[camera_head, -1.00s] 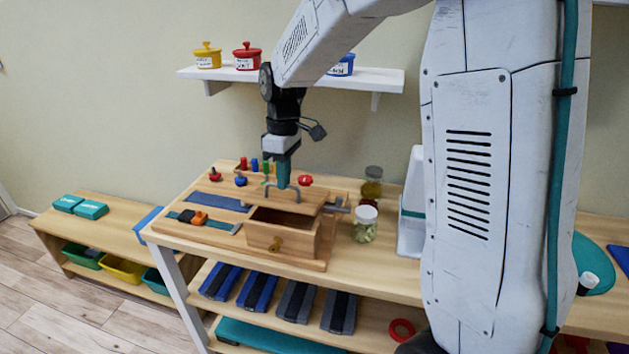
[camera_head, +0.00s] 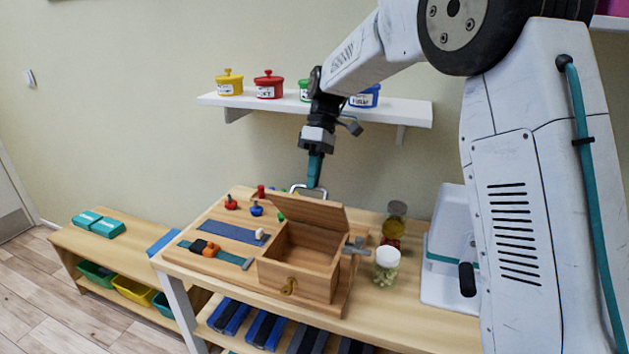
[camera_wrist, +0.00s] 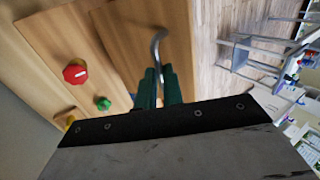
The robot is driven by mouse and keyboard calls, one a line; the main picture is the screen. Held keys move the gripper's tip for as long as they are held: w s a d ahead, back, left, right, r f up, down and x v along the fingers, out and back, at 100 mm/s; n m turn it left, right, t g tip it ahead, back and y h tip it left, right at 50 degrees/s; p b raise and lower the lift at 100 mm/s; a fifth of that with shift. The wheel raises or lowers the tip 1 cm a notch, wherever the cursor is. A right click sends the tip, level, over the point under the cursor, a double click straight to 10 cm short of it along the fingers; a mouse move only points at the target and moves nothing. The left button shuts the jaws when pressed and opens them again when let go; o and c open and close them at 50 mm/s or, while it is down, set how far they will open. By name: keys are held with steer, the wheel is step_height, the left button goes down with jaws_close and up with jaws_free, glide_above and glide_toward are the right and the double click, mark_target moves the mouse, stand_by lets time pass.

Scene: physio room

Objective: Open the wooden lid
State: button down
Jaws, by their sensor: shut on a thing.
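The wooden lid (camera_head: 308,211) stands raised at the back edge of the wooden box (camera_head: 295,277), tilted up and back. The box's inside shows, and I see nothing in it. My gripper (camera_head: 314,183) is above the lid, with its teal fingers shut on the lid's curved metal handle (camera_head: 297,188). In the wrist view the gripper (camera_wrist: 158,84) is closed around the handle (camera_wrist: 157,45), and the lid's wooden face (camera_wrist: 127,40) lies beyond it. The fingers hide part of the handle.
The box belongs to a wooden board on the table, with coloured knobs (camera_head: 256,210) and straps (camera_head: 215,252) at its left. Jars (camera_head: 386,264) stand close at its right. A wall shelf (camera_head: 330,105) with lidded pots (camera_head: 269,86) is behind the gripper.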

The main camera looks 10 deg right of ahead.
steer(key=shift+w+d+f, duration=0.1)
steer(key=shift+d+f, duration=0.1)
steer(key=shift+f, duration=0.25)
steer(key=c, duration=1.5)
jaws_free()
steer(key=shift+w, duration=0.15)
steer(key=v, duration=0.7)
steer(key=shift+w+r, duration=0.15)
steer(key=shift+r, duration=0.2)
